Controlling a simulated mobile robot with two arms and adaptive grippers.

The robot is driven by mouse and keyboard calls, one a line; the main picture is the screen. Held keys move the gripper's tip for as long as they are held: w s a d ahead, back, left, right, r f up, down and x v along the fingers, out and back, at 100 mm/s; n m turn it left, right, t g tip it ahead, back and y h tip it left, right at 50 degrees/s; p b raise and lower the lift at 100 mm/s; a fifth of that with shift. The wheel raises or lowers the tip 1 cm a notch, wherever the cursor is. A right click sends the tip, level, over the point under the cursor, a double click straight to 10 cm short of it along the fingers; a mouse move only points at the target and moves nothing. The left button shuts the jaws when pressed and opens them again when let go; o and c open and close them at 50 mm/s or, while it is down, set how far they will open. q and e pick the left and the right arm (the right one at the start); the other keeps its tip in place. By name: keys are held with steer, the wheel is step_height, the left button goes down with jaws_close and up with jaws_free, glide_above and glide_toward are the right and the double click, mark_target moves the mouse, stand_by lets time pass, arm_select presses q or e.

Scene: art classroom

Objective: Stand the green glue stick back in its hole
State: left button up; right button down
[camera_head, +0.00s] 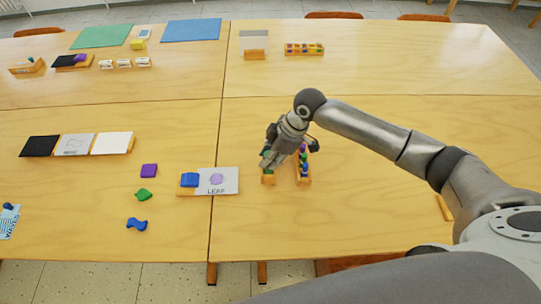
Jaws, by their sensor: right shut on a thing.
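My right gripper (268,162) reaches in from the right, pointing down over a small wooden block (268,180) on the near table. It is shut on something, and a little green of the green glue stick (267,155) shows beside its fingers. Most of the stick is hidden by the gripper, so I cannot tell whether its lower end is in a hole. Just to the right stands a wooden holder (303,182) with purple, green and blue pieces in it. My left gripper is not in view.
A LEAF card (217,188) with a blue piece lies to the left. Purple (149,170), green (144,195) and blue (137,224) pieces lie further left. A sectioned wooden tray (304,49) stands at the back. The table right of the holder is mostly clear.

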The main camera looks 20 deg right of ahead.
steer(key=shift+f, duration=0.65)
stand_by(0.8)
steer(key=c, duration=1.2)
jaws_free()
steer(key=shift+o, duration=0.5)
steer(key=shift+o, duration=0.8)
steer(key=shift+r+p, duration=3.05)
steer(key=shift+p, duration=0.35)
